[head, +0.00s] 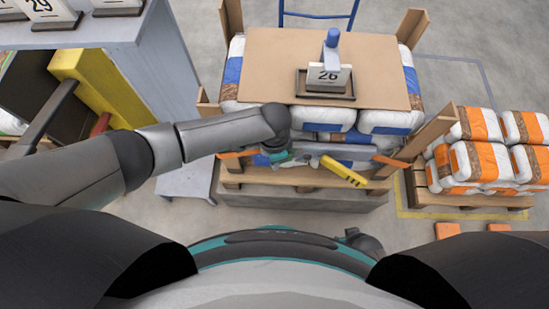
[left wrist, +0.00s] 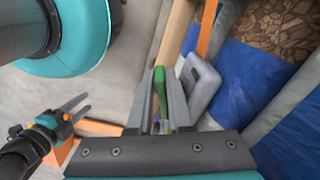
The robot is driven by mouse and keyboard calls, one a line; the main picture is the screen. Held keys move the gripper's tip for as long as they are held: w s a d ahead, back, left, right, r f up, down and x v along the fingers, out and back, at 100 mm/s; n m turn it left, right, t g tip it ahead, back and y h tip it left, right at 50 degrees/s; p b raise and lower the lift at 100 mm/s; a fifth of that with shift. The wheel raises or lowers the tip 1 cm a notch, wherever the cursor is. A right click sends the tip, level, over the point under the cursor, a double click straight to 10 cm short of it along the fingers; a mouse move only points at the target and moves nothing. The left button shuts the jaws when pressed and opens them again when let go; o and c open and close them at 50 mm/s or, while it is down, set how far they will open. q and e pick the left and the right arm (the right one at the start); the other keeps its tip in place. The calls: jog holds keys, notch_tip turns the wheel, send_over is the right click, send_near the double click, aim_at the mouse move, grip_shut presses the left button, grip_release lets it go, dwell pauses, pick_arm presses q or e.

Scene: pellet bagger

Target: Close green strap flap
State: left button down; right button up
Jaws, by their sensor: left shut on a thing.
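In the left wrist view, the green strap flap (left wrist: 168,92) is a narrow green piece between the fingers of my left gripper (left wrist: 160,97), which is shut on it. A grey rounded part (left wrist: 201,84) sits just right of the fingers. In the head view, my left gripper (head: 292,157) is at the front of the pallet load, by the grey bar (head: 350,152); the flap itself cannot be made out there.
A yellow bar-shaped item (head: 343,170) lies in front of the load. Orange pieces (head: 390,162) show at the pallet front. A cardboard sheet (head: 270,50) tops the bags and bears a stand marked 26 (head: 328,77). Orange-white bags (head: 480,162) stand on a pallet at right.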

pick_arm(q)
jog(key=shift+s+f, duration=0.1)
dwell(0.3)
jog(key=c, duration=0.9)
grip_release()
jog(key=shift+o, duration=0.3)
jog(key=shift+w+r, duration=0.2)
jog(key=shift+w, duration=0.15)
jog(key=shift+r, duration=0.1)
jog(key=shift+r+p, duration=0.6)
jog(key=shift+p, duration=0.2)
notch_tip(320, 180, up, 3)
jog(key=p, duration=0.3)
jog(key=shift+f, duration=0.2)
notch_tip(320, 180, up, 3)
jog(key=p, duration=0.3)
jog(key=shift+s+f, duration=0.1)
jog(key=shift+f, duration=0.05)
jog(key=shift+s+r+p, duration=0.2)
jog(key=shift+r+p, duration=0.3)
jog(key=shift+p, duration=0.35)
